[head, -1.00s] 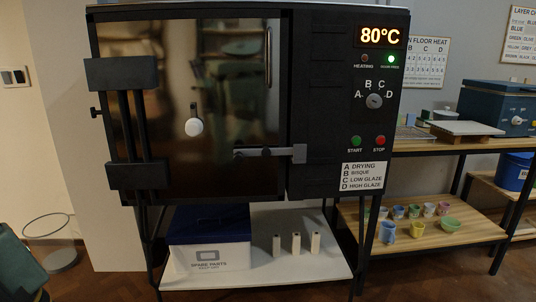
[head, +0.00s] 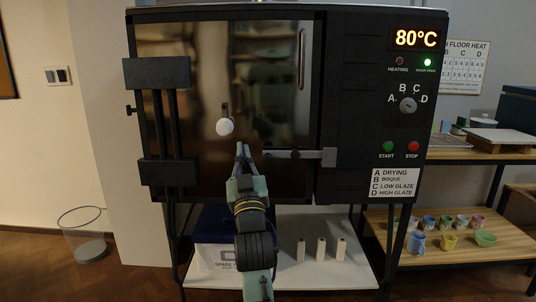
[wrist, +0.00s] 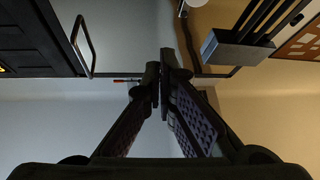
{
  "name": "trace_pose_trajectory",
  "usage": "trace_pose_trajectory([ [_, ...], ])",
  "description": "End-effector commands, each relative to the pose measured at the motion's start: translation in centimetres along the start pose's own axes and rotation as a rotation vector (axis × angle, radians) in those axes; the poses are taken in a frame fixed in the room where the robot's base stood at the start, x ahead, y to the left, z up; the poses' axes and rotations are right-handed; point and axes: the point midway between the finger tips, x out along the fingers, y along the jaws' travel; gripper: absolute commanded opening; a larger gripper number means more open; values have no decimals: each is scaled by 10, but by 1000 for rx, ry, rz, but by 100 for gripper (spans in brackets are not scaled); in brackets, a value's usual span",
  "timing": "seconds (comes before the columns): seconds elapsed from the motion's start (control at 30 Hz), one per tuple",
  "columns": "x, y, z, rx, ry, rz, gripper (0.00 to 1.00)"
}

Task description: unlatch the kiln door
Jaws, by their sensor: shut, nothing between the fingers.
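The kiln door (head: 225,75) is a dark glossy panel, shut in the black kiln. A dark horizontal latch bar (head: 283,155) lies low across the door's right side. Its right end sits at a grey catch (head: 329,157) on the control panel side. A vertical door handle (head: 301,60) is at the upper right, and it also shows in the wrist view (wrist: 82,45). My gripper (head: 242,148) is shut and empty, in front of the door just left of the latch bar's left end. Its fingertips (wrist: 160,72) meet in the wrist view. I cannot tell whether they touch anything.
A white round knob (head: 224,127) sits mid-door, left above my gripper. Black hinge blocks (head: 156,73) stick out at the left. The panel display (head: 416,38) reads 80°C, with a green light lit. A shelf below holds a spare parts box and white posts. Pottery shelves (head: 470,250) stand right.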

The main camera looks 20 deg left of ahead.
Motion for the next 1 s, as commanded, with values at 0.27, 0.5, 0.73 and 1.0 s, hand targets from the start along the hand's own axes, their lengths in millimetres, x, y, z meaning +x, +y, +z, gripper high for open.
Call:
trace_pose_trajectory([
  [0.27, 3, 51, 54, -45, -125, 74, 0],
  [0.5, 3, 52, 55, -46, -128, 75, 0],
  [0.73, 13, 52, 55, -45, -127, 74, 0],
  [1.0, 65, 57, 59, -45, -127, 75, 0],
])
